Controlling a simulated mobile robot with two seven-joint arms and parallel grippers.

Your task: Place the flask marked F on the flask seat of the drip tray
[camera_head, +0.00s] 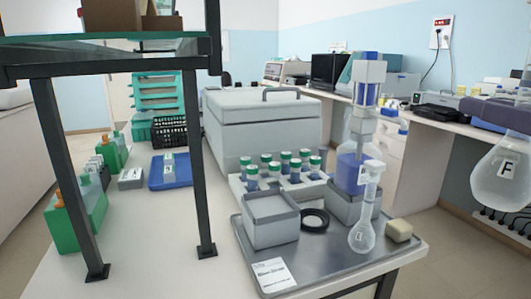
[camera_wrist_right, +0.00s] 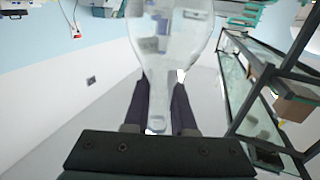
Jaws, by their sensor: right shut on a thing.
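The flask marked F (camera_head: 503,172) is clear and round-bodied, at the right edge of the head view. My right gripper (camera_head: 513,112) is shut on its neck and holds it in the air, bulb down, to the right of the table. In the right wrist view the flask (camera_wrist_right: 168,45) extends from between the dark fingers (camera_wrist_right: 158,118). The drip tray (camera_head: 335,262) is grey and lies at the table's front right corner. A black ring (camera_head: 314,220), apparently the flask seat, lies empty on it. My left gripper is not in view.
Another clear labelled flask (camera_head: 361,237) is on the tray, right of the ring, before a tall blue-and-white bottle apparatus (camera_head: 354,172). A grey box (camera_head: 270,222) stands left of the ring; a beige block (camera_head: 399,231) sits right. Green-capped vials (camera_head: 286,160) stand behind. A dark shelf frame (camera_head: 198,170) rises left.

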